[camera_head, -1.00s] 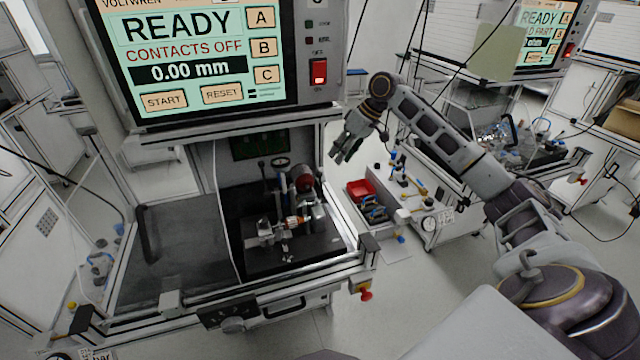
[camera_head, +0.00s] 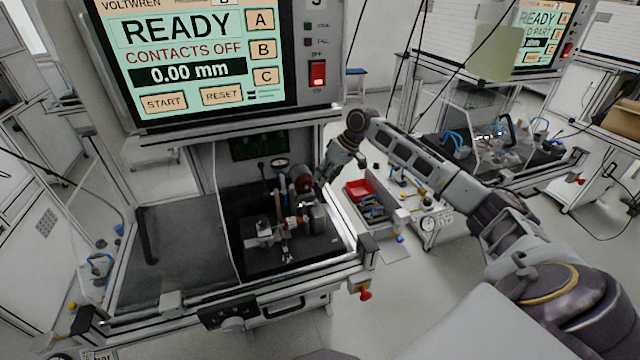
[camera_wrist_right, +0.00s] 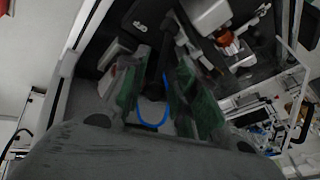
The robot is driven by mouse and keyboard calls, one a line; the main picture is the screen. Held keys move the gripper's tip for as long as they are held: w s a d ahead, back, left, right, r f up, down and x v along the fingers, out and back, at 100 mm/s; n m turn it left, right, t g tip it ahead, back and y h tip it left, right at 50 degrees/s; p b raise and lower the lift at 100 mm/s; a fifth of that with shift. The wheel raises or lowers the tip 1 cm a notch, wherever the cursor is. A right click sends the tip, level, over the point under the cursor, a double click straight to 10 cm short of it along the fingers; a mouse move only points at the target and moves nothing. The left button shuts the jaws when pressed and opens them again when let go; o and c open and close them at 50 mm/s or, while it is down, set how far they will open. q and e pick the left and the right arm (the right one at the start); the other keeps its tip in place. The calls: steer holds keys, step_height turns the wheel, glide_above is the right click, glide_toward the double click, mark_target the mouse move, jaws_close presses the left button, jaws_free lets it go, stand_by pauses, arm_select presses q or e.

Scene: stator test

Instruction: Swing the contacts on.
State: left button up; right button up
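The test station screen (camera_head: 190,55) reads READY, CONTACTS OFF, 0.00 mm. Below it, a test fixture (camera_head: 290,240) stands on a dark plate, with a copper-orange part (camera_head: 297,226) at its middle; the orange part also shows in the right wrist view (camera_wrist_right: 228,42). I cannot make out the contacts themselves. My left gripper is not in view.
A red rocker switch (camera_head: 318,72) is on the panel beside the screen. A station frame post and rail (camera_head: 345,235) border the fixture on the right. A cart with a red bin (camera_head: 358,189) stands beyond it. The dark bench top (camera_head: 190,240) left of the fixture is clear.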

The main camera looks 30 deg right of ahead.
steer(key=shift+x, duration=1.8)
steer(key=shift+c, duration=0.4)
jaws_close()
steer(key=shift+w, duration=0.1)
